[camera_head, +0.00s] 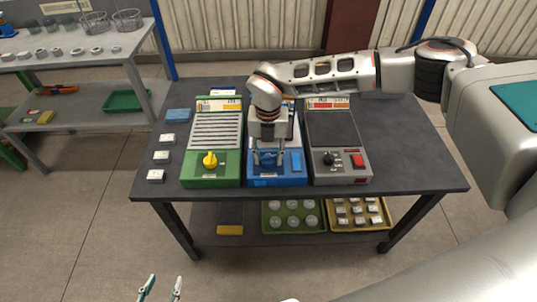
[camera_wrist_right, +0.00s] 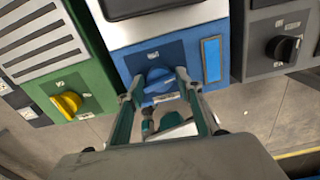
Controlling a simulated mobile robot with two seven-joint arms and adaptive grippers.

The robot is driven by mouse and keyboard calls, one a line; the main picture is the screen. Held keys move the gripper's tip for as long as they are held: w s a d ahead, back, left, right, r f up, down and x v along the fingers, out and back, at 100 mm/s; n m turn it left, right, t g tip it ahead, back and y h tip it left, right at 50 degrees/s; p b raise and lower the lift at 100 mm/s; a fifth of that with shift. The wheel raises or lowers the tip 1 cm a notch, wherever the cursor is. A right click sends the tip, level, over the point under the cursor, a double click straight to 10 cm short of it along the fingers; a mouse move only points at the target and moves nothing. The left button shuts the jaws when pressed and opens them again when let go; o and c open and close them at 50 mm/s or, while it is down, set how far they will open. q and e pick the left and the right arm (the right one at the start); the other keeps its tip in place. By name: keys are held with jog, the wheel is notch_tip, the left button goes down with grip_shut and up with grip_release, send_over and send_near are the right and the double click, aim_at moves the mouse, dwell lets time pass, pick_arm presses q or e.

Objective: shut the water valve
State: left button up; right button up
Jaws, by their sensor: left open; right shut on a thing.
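The blue unit (camera_head: 281,181) stands in the middle of the dark table between a green unit and a grey unit. In the right wrist view its blue knob (camera_wrist_right: 158,82) is on the front panel, beside a light blue bar. My right gripper (camera_head: 269,161) reaches down from above. Its two fingers (camera_wrist_right: 158,88) are on either side of the blue knob and shut on it. In the head view the fingers and arm hide most of the knob. My left gripper (camera_head: 163,283) is open and empty at the bottom edge, well in front of the table.
The green unit (camera_head: 227,169) with a yellow knob (camera_head: 210,159) is to the left. The grey unit (camera_head: 341,178) with a black knob (camera_head: 328,158) and red switch is to the right. Small white blocks lie at the table's left. Trays (camera_head: 325,229) sit on the shelf below.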

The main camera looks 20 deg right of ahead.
jog(key=shift+r+n+p, duration=0.15)
jog(key=shift+n+p, duration=0.25)
jog(key=shift+n, duration=0.5)
jog(key=n+p, duration=0.1)
jog(key=n, duration=0.2)
jog(key=shift+n, duration=0.4)
jog(key=n+p, duration=0.1)
jog(key=n, duration=0.2)
jog(key=shift+n, duration=0.3)
jog(key=n, duration=0.3)
jog(key=shift+p, duration=0.3)
jog(key=shift+d+n, duration=0.1)
jog(key=shift+n, duration=1.6)
jog(key=o, duration=0.8)
jog(key=shift+o, duration=0.2)
